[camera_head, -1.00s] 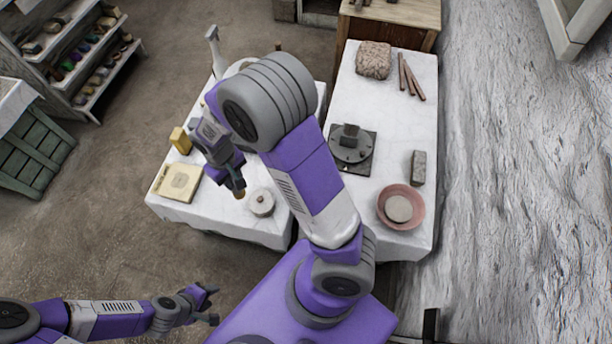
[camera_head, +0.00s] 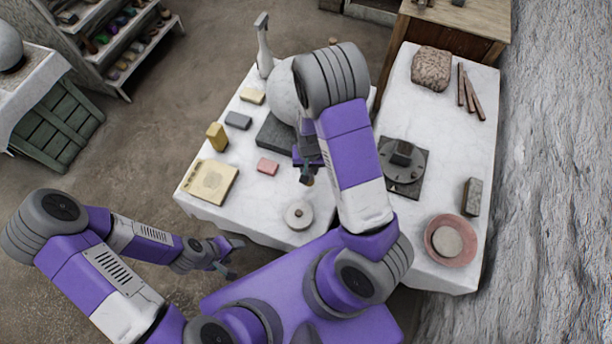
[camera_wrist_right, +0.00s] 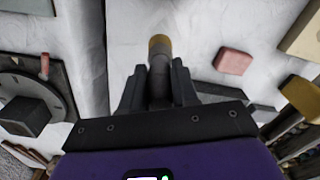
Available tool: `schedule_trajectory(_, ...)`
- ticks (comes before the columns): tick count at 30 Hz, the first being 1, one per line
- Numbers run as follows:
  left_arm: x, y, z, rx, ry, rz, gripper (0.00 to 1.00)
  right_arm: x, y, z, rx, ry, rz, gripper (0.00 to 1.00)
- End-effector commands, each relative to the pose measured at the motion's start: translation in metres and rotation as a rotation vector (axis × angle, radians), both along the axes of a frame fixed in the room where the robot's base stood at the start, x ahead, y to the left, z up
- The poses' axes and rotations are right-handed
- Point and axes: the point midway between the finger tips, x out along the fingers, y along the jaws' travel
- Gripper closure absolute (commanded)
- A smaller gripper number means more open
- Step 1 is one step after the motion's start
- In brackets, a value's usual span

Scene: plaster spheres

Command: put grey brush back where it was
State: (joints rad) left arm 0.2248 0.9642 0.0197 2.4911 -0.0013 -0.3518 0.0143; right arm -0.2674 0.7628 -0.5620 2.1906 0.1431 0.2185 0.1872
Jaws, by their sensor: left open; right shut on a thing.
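The grey brush (camera_wrist_right: 160,70) is in the right wrist view, a grey shaft with a yellow-brown end pointing away from the wrist. My right gripper (camera_wrist_right: 159,88) is shut on it, with a finger on each side. In the head view, my right gripper (camera_head: 307,172) holds it over the left white table, beyond the round lidded pot (camera_head: 299,215) and right of the pink block (camera_head: 267,166). Whether the brush touches the table cannot be told. My left gripper (camera_head: 229,259) is open and empty, low in front of the table's near edge.
The left table also holds a yellowish board (camera_head: 214,181), a yellow block (camera_head: 216,136), a grey block (camera_head: 238,120) and a white sphere (camera_head: 283,92). The right table holds a turntable (camera_head: 413,177), a pink bowl (camera_head: 436,257) and a dark block (camera_head: 472,197).

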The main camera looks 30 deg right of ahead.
Motion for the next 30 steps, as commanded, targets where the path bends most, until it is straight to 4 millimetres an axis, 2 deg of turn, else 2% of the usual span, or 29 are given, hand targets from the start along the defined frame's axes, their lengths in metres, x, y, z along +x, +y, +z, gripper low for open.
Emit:
schedule_trajectory(1,0.0,0.0,-0.006,0.0,0.001,0.0,0.42,0.0,0.0,-0.012,0.0,0.001,0.0,1.0)
schedule_trajectory(8,0.0,0.0,-0.012,0.0,0.0,0.0,0.42,0.001,0.0,-0.029,0.0,-0.002,0.003,1.0)
schedule_trajectory(15,0.0,0.0,-0.024,0.0,0.0,0.0,0.42,0.0,0.0,-0.06,0.0,0.0,0.002,1.0)
schedule_trajectory(26,0.0,0.0,-0.026,0.0,0.0,0.0,0.42,0.001,0.0,-0.063,0.0,-0.001,0.003,1.0)
schedule_trajectory(27,0.0,0.0,-0.025,0.0,0.0,0.0,0.42,0.001,0.0,-0.063,0.0,-0.001,0.003,0.68)
schedule_trajectory(30,0.0,0.0,-0.025,0.0,-0.001,0.0,0.42,0.001,0.0,-0.062,0.0,-0.001,0.004,0.52)
